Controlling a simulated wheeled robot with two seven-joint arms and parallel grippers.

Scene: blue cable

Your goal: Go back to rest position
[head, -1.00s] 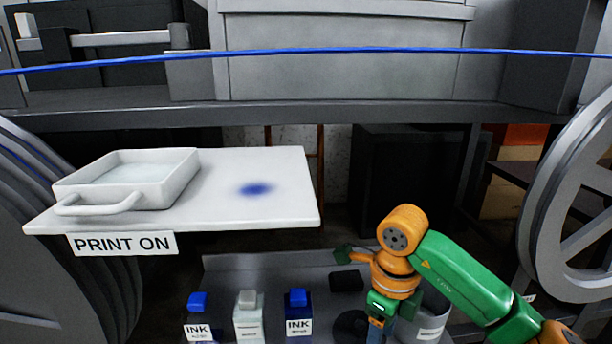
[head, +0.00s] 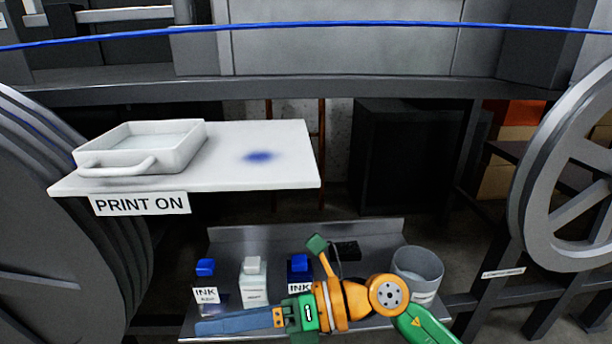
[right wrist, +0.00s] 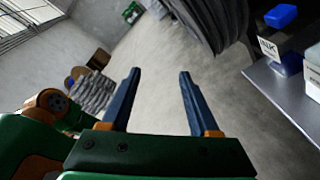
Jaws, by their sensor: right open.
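My right gripper (head: 240,321) reaches in from the lower right of the head view and points left, in front of the ink bottles over the grey metal shelf. In the right wrist view its two blue fingers (right wrist: 158,92) stand wide apart with nothing between them. Beyond them is bare floor. My left gripper is not in the head view.
A blue cable (head: 300,26) runs across the top. A white board (head: 290,170) marked PRINT ON carries a white tray (head: 190,155) and a blue stain. Ink bottles (head: 206,285) and a grey bucket (head: 417,268) stand on the lower shelf (head: 240,235). Large wheels flank both sides.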

